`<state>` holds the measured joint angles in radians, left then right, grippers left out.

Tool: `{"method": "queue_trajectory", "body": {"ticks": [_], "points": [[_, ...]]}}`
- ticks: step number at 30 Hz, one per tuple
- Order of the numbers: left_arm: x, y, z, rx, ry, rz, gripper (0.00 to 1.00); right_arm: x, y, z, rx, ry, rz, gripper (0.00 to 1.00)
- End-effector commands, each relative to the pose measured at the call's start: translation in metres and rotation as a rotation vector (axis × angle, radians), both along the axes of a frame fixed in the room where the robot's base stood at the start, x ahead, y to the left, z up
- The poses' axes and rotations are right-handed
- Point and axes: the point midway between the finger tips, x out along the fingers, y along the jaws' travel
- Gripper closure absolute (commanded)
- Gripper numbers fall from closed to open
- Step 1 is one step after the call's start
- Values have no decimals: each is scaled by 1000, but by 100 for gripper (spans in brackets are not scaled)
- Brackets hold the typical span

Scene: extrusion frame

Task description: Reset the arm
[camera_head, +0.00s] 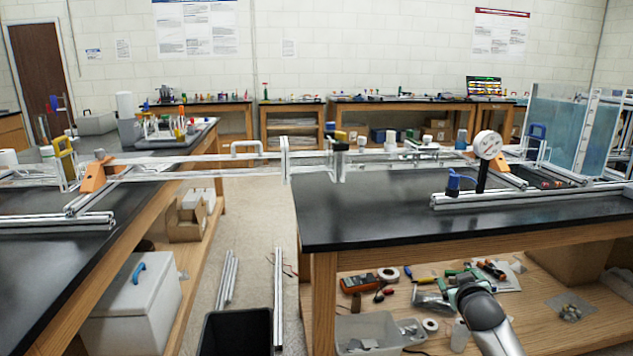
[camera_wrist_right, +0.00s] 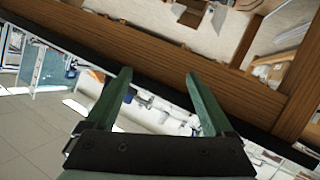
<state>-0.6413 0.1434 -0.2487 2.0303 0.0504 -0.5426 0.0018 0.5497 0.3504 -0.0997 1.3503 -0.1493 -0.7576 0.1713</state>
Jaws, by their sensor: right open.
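My right gripper (camera_wrist_right: 158,73) shows in the right wrist view with its two green fingers spread apart and nothing between them. That view is tilted, with a wooden bench beam (camera_wrist_right: 190,68) running diagonally beyond the fingertips. In the head view, a grey and white link of my right arm (camera_head: 489,322) comes up from the bottom edge, in front of the right bench's lower shelf. My left arm and gripper are not in view.
The black-topped right bench (camera_head: 400,215) has a loaded lower shelf. An aluminium extrusion frame (camera_head: 220,172) bridges the aisle to the left bench (camera_head: 40,265). A black bin (camera_head: 236,335) and loose metal bars (camera_head: 228,278) occupy the aisle floor. A water tank (camera_head: 560,125) stands at right.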

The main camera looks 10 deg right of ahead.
Motion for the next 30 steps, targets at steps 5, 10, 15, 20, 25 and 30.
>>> {"method": "queue_trajectory", "body": {"ticks": [5,10,15,20,25,30], "points": [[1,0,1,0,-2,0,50,19,40,32,10,-168,203,12],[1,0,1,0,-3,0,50,-20,78,-40,35,-69,257,12],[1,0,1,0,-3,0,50,-72,119,-105,78,20,316,12],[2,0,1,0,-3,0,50,-147,166,-166,148,122,376,12],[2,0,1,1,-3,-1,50,-236,211,-209,241,226,422,12],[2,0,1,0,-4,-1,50,-308,242,-226,325,303,441,12]]}}
